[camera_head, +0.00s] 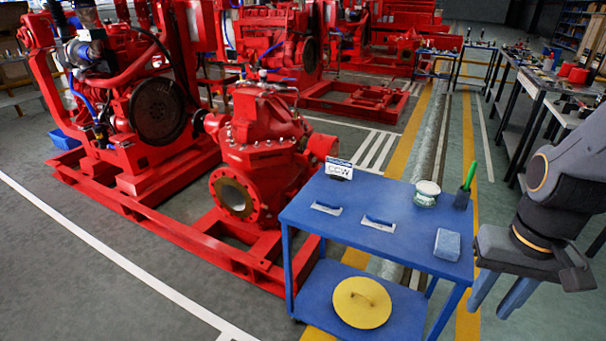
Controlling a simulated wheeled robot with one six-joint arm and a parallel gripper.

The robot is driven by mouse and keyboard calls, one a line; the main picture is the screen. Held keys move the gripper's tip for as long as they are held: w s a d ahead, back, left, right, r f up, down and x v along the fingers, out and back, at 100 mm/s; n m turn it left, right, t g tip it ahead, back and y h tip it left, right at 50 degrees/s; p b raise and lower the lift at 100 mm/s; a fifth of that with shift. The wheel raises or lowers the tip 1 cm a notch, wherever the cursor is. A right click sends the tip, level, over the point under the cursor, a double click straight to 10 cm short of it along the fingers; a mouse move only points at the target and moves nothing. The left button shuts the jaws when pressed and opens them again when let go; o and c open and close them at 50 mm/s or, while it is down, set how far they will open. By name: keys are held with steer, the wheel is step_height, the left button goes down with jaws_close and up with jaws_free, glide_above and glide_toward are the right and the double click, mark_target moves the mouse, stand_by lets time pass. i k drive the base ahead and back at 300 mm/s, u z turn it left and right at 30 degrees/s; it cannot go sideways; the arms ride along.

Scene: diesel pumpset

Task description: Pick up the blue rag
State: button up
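The blue rag (447,244) is a small, light-blue folded block. It lies on the top of the blue cart (380,257), near its right front corner. My gripper (487,308) hangs at the right, beside the cart's right edge. Its two blue-grey fingers point down with a gap between them, and nothing shows in the gap. In the picture the fingers are below and to the right of the rag, apart from it.
The cart top also holds a CCW sign (339,169), two blue-handled tools (326,208) (378,223), a white-green container (427,193) and a black holder with a green pen (464,194). A yellow lid (362,303) lies on the lower shelf. A red pumpset (262,150) stands left.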

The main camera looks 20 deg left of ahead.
mark_target(448, 242)
steer(key=k, duration=0.5)
steer(key=u, duration=1.75)
steer(key=i, duration=1.45)
steer(key=z, duration=2.85)
steer(key=i, duration=0.5)
steer(key=u, duration=0.05)
